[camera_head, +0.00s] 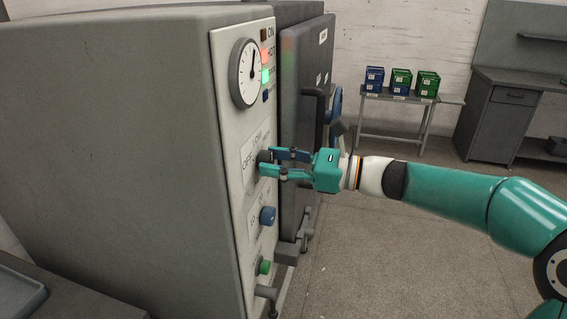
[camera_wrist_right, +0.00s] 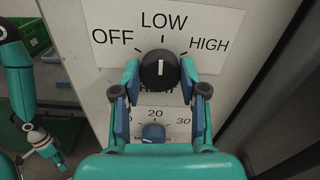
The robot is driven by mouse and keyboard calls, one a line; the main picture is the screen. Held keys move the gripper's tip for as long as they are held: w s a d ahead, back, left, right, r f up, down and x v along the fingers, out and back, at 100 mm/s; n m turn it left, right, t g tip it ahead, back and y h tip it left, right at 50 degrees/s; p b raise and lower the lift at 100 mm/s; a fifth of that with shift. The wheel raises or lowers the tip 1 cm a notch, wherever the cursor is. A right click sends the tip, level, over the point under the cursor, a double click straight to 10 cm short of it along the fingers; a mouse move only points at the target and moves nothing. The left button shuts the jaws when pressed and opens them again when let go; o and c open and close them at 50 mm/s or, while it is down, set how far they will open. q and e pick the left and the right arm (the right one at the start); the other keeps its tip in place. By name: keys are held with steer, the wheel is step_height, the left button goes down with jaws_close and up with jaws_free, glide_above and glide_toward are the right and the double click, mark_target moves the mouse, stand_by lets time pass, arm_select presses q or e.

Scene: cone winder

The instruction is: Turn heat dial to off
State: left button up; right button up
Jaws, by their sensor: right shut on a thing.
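The black heat dial (camera_wrist_right: 159,74) is on the white control panel, below the printed words OFF, LOW and HIGH. Its white mark points straight up toward LOW; OFF is at the upper left. The dial also shows partly in the head view (camera_head: 264,157). My right gripper (camera_wrist_right: 160,82) has its two fingers on either side of the dial and is shut on it. It also shows in the head view (camera_head: 268,163). My left gripper (camera_wrist_right: 55,155) shows small at the lower left of the right wrist view; its fingers are too small to read.
A blue dial (camera_head: 267,216) and a green button (camera_head: 264,267) sit lower on the panel. A gauge (camera_head: 244,73) and lit indicators are above. A dark door (camera_head: 300,120) with a handle stands just right of the panel. Open floor lies beyond.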

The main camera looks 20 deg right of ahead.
steer(key=shift+s+a+f+n+b, duration=0.1)
steer(key=shift+a+n+b, duration=0.1)
steer(key=shift+n+b, duration=2.75)
steer(key=shift+a+f+n+b, duration=0.1)
steer(key=shift+a+n+b, duration=0.05)
steer(key=shift+n+b, duration=2.75)
steer(key=o, duration=1.1)
steer(key=shift+a, duration=0.15)
steer(key=shift+o, duration=0.2)
steer(key=shift+r, duration=0.1)
steer(key=shift+d, duration=0.2)
